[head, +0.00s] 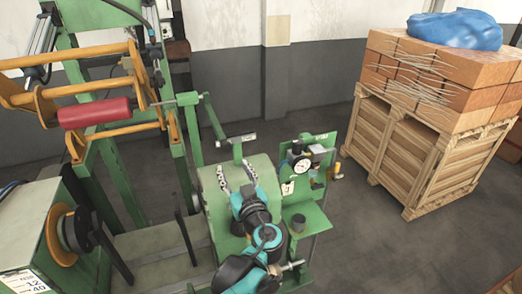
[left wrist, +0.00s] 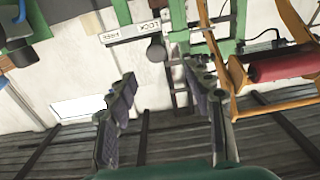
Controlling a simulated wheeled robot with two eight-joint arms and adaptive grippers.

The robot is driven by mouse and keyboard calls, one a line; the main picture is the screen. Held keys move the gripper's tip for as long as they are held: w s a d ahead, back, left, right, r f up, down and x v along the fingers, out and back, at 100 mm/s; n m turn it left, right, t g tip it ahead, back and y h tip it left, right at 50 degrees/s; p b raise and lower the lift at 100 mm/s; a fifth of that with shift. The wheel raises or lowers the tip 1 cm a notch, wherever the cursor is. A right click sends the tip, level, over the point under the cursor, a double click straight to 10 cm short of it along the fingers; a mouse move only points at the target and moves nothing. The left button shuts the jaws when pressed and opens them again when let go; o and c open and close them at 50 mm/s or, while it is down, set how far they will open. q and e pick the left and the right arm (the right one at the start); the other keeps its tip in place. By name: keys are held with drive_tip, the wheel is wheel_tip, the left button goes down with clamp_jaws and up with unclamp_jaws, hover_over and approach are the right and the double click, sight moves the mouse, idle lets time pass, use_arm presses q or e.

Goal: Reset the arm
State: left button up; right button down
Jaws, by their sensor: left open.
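My left gripper (head: 236,172) is open and empty, in front of the green winding machine (head: 262,172). My teal and black arm rises from the bottom of the head view. In the left wrist view the two fingers of my left gripper (left wrist: 160,78) stand wide apart with nothing between them. Beyond them are a dark round knob (left wrist: 156,50) and a white label plate (left wrist: 130,33). My right gripper is not in view.
A red roller (head: 95,112) sits in a yellow frame (head: 110,60) at the left; the roller also shows in the left wrist view (left wrist: 285,66). A gauge panel (head: 305,185) stands close right. Boxes (head: 440,80) rest on a wooden crate (head: 420,155). Floor between is clear.

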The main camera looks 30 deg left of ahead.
use_arm(q)
drive_tip(key=s+d+f+m+g+h+b, duration=0.25)
drive_tip(key=f+b, duration=0.25)
drive_tip(key=f, duration=0.5)
drive_tip(key=s+d+f+m+g+h+b, duration=0.15)
drive_tip(key=s+d+f+h+b, duration=0.35)
drive_tip(key=f, duration=0.6)
drive_tip(key=s+d+f+m+h+b, duration=0.4)
drive_tip(key=d+f+m+h+b, duration=0.2)
drive_tip(key=d+f, duration=0.4)
drive_tip(key=shift+s+d+g+b, duration=0.2)
drive_tip(key=shift+d+g+b, duration=0.15)
drive_tip(key=shift+b, duration=0.2)
drive_tip(key=shift+f, duration=0.15)
